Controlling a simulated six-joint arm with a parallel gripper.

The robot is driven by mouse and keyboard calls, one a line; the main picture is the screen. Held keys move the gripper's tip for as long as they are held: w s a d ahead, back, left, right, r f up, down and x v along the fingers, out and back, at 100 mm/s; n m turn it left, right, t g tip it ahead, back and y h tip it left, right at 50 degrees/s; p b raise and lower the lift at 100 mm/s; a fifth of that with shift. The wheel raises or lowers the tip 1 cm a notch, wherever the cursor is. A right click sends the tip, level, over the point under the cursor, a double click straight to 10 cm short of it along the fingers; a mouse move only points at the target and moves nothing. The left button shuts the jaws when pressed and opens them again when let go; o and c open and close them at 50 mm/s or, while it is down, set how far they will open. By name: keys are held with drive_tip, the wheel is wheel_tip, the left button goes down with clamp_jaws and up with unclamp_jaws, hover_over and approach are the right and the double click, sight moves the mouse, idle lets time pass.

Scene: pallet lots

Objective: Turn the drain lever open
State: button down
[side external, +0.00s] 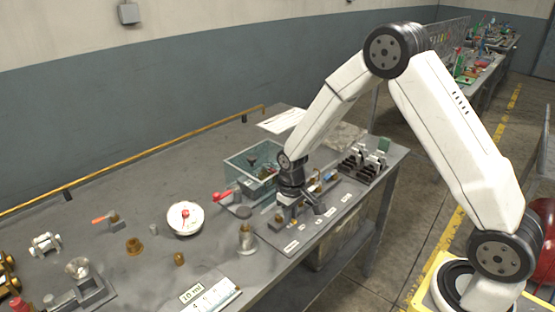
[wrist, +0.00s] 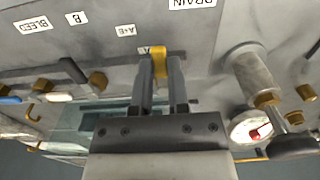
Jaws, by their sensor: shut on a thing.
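My gripper (wrist: 161,60) is shut on a yellow handle-like piece (wrist: 159,73), which shows between the two fingers in the wrist view. Its upper end lies by a small label, probably "A". The larger DRAIN label (wrist: 192,3) is at the top edge of the wrist view, a little beyond the fingertips. In the side view my gripper (side external: 289,208) is low over the grey labelled panel (side external: 272,235), and its fingers hide the held piece. I cannot tell the angle of the held piece, nor whether it is the drain lever.
A glass tank (side external: 240,162) stands behind my gripper. A red-handled lever (side external: 224,196) sticks out to its left. A grey cylindrical fitting (side external: 246,240) stands at the panel's left, and a white round dial (side external: 184,230) lies farther left. Brass knobs (wrist: 98,80) line the panel.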

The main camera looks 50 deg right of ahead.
sight(293, 222)
drive_tip(key=c, duration=0.6)
unclamp_jaws()
drive_tip(key=shift+r, duration=0.1)
drive_tip(key=shift+r, duration=3.85)
drive_tip(key=s+a+r+t, duration=0.1)
drive_tip(key=s, duration=0.4)
drive_tip(key=s+a+r, duration=0.1)
drive_tip(key=s, duration=0.4)
drive_tip(key=s+a+t, duration=0.1)
drive_tip(key=s, duration=0.4)
drive_tip(key=shift+r+t, duration=0.3)
drive_tip(key=shift+r, duration=0.1)
